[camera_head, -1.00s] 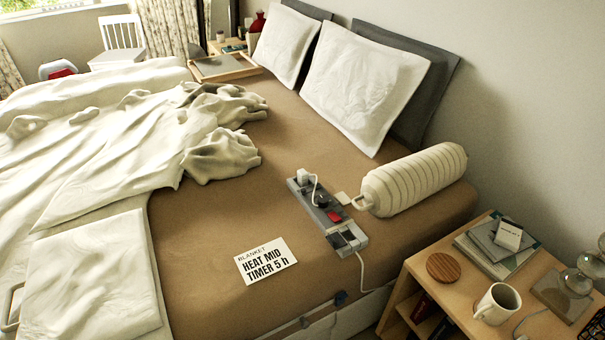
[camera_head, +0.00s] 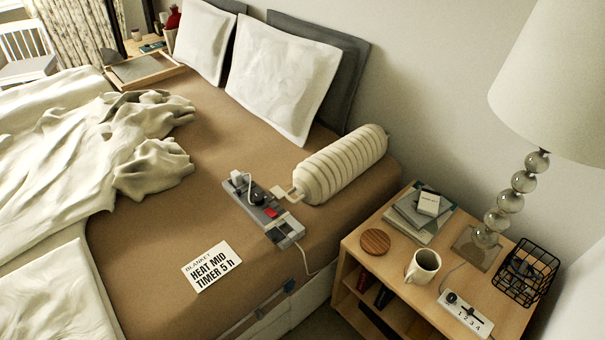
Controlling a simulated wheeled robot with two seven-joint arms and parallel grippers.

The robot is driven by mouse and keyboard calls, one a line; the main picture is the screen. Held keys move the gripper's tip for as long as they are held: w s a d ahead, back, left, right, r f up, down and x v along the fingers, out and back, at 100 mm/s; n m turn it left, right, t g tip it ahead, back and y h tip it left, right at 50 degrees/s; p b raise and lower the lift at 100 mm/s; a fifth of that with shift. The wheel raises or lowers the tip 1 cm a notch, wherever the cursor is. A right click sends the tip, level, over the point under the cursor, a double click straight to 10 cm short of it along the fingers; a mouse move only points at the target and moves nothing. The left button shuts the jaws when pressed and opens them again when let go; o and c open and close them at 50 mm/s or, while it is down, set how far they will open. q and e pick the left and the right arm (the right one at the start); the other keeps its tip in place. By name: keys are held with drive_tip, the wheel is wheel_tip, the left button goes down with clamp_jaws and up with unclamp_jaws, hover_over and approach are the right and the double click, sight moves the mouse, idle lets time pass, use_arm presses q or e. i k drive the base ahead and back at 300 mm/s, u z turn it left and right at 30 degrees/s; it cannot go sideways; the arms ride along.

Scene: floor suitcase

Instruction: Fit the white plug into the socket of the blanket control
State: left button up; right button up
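The blanket control appears to be the long grey unit (camera_head: 258,203) lying on the brown bed sheet, with a dark round knob and a red switch on top. A white plug-like block (camera_head: 238,178) with a white cord is at its far left end. I cannot tell whether this block is seated in a socket or only resting there. A pale cord (camera_head: 303,258) runs from the near end over the bed's edge. A card (camera_head: 208,266) in front reads "BLANKET HEAT MID TIMER 5 h". Neither of my grippers is in view.
A striped bolster (camera_head: 342,165) lies just right of the unit. The nightstand (camera_head: 385,275) holds a mug (camera_head: 423,266), a wooden disc (camera_head: 375,241), books, a lamp (camera_head: 511,200), a wire basket (camera_head: 526,272) and a white numbered strip (camera_head: 466,313). Bare sheet lies left of the unit.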

sight(293, 231)
drive_tip(key=z, duration=0.25)
drive_tip(key=i, duration=0.6)
drive_tip(key=u, duration=2.15)
